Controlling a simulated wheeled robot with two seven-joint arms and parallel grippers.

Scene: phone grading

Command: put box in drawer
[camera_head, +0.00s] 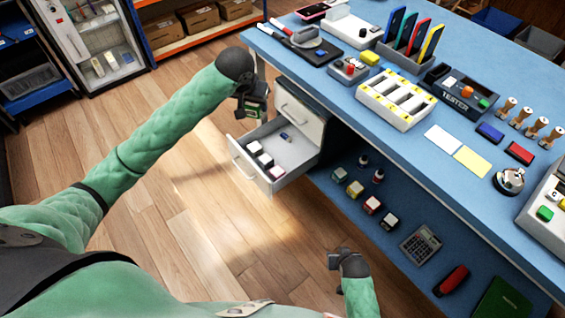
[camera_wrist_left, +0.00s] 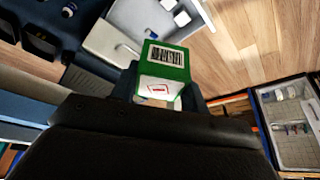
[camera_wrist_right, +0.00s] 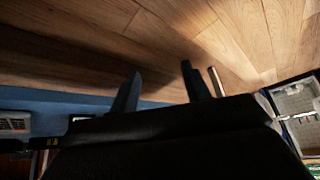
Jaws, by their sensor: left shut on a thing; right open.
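A small green and white box (camera_wrist_left: 164,65) with a barcode label is between the fingers of my left gripper (camera_wrist_left: 160,85), which is shut on it. In the head view the left gripper (camera_head: 254,108) holds the box (camera_head: 252,113) above the rear left part of the open drawer (camera_head: 243,162). The drawer is pulled out of the white cabinet under the blue table. Several small white boxes (camera_head: 264,161) and a small blue item (camera_head: 285,136) lie in it. My right gripper (camera_head: 338,256) is low at the front; the right wrist view shows its fingers (camera_wrist_right: 160,90) apart and empty.
The blue table (camera_head: 335,88) carries card stands, a tester (camera_head: 457,92), a white tray (camera_head: 396,99) and stamps. A lower blue shelf holds several small boxes (camera_head: 372,204), bottles and a calculator (camera_head: 421,245). The wooden floor left of the drawer is clear.

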